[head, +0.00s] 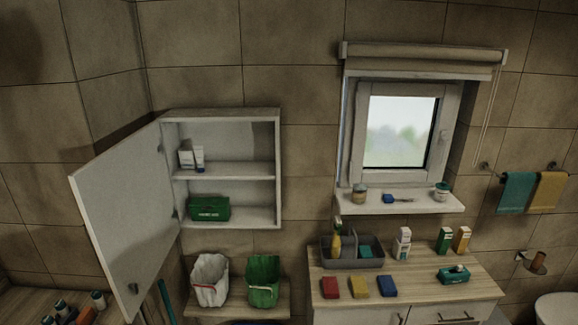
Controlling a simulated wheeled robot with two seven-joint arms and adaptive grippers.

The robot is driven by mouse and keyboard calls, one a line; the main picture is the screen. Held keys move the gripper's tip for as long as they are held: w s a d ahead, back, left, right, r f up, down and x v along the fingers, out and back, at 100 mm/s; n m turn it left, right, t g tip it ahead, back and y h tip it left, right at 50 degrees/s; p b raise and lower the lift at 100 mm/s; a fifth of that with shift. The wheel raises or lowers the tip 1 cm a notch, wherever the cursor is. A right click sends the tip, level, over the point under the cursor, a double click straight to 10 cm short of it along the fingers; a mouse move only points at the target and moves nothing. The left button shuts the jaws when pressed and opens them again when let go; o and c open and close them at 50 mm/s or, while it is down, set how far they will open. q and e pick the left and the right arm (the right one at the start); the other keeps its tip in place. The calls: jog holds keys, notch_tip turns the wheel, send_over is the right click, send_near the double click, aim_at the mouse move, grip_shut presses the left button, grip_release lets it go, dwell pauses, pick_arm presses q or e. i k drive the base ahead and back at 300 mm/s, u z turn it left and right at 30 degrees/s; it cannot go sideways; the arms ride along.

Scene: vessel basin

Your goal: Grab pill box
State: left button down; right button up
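Which item is the pill box I cannot tell, as the labels are too small to read. A small white box (186,155) stands with a white tube-like item (199,158) on the upper shelf of the open wall cabinet (277,175). A green box (210,208) with pale lettering sits on the cabinet's bottom shelf. A teal box (454,274) lies at the counter's right. Neither of my grippers is in view.
The cabinet door (125,215) swings out to the left. A grey organiser (353,264) and red (330,287), yellow (360,286) and blue (387,286) items occupy the counter. White (210,281) and green (263,281) bags stand on a low shelf. A window sill (400,202) juts above the counter.

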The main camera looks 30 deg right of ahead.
aim_at(448, 276)
jog(key=z, duration=2.05)
jog(key=i, duration=0.65)
jog(key=u, duration=0.4)
jog(key=i, duration=0.85)
jog(key=z, duration=0.15)
